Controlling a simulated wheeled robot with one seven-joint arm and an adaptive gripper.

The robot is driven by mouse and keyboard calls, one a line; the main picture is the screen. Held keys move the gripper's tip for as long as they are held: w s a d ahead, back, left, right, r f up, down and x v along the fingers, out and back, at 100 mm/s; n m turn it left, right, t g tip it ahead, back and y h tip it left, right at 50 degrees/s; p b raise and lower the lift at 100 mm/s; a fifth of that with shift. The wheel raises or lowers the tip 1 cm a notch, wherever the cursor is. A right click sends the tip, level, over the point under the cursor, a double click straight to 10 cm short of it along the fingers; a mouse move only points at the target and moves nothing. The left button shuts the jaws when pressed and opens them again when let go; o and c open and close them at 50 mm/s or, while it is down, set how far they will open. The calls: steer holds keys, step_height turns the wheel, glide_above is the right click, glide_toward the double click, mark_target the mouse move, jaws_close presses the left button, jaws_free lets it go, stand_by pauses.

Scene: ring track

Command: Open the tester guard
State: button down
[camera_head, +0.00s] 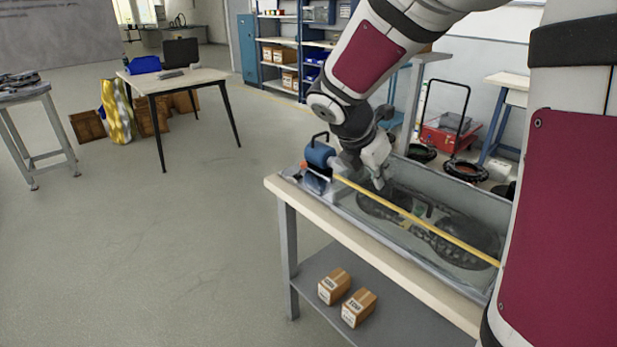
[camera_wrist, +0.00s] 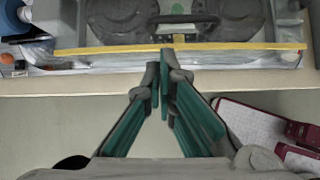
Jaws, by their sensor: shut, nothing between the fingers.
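The tester (camera_head: 330,203) is a long grey tray-like unit on a bench, with round dark wheels inside. Its guard is a clear cover with a yellow front bar (camera_head: 415,219), which also crosses the upper part of the wrist view (camera_wrist: 240,46). The guard appears down over the wheels. A dark handle (camera_wrist: 186,19) shows just beyond the bar in the wrist view. My gripper (camera_head: 379,184) is over the tester's left half in the head view. In the wrist view my gripper (camera_wrist: 165,58) is shut and empty, its tips at the bar near the handle; contact cannot be told.
A blue motor-like part (camera_head: 319,155) stands at the tester's left end. Two small cartons (camera_head: 345,297) lie on the bench's lower shelf. The floor left of the bench is open. A table (camera_head: 180,80) and a red cart (camera_head: 445,139) stand farther back.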

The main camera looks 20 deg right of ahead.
mark_target(394, 202)
steer(key=b+x, duration=0.2)
steer(key=x, duration=0.8)
steer(key=shift+w+f, duration=0.15)
steer(key=r+p, duration=0.1)
steer(key=p, duration=0.1)
steer(key=shift+d+r+p, duration=0.1)
steer(key=shift+r+p, duration=0.1)
steer(key=shift+p, duration=0.1)
